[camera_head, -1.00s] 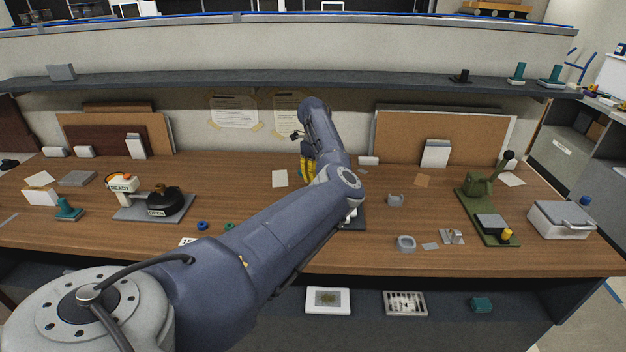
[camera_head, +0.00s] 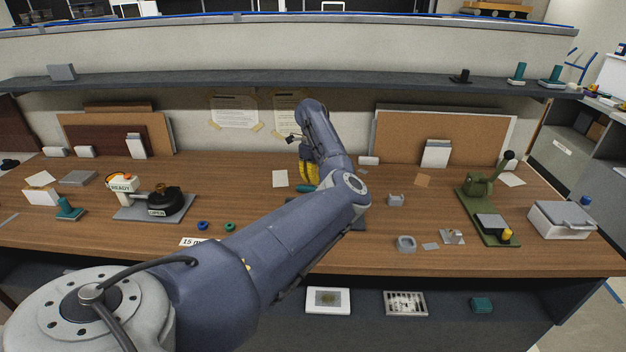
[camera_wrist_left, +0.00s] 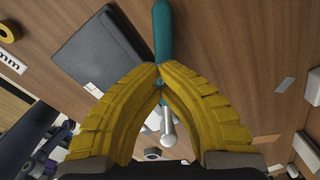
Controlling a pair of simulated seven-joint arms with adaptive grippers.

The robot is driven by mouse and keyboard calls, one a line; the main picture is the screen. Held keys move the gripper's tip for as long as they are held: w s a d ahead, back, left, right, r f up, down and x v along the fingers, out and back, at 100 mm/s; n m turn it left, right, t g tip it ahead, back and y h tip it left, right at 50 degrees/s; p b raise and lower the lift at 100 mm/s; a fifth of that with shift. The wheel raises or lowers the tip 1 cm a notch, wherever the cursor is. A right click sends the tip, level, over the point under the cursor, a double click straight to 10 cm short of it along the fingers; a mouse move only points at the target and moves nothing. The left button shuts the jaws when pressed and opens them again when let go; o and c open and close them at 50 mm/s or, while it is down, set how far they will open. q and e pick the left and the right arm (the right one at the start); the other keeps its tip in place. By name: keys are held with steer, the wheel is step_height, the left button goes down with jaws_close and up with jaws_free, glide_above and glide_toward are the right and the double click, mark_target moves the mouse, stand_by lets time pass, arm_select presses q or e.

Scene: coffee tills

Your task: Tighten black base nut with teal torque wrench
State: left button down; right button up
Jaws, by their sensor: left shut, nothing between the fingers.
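The teal-handled wrench (camera_wrist_left: 162,32) lies on the wooden table in the left wrist view, with a bright metal shaft and head (camera_wrist_left: 167,126) below. My left gripper (camera_wrist_left: 158,72), with yellow ribbed fingers, is shut and empty. Its tips overlap the wrench's middle in this view; I cannot tell whether they touch it. In the head view my left gripper (camera_head: 308,180) points down at the table, and a bit of the teal handle (camera_head: 306,188) shows beside it. I cannot make out the black base nut for certain. My right gripper is not in view.
A dark flat pad (camera_wrist_left: 98,54) lies beside the wrench. A black device (camera_head: 168,201) marked OPEN stands on a grey plate to the left. A green lever press (camera_head: 480,190) and a grey lidded box (camera_head: 560,219) stand to the right. My left arm hides the table's middle.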

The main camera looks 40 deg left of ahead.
arm_select(q)
steer(key=shift+r, duration=0.95)
stand_by(0.4)
steer(key=shift+r, duration=2.65)
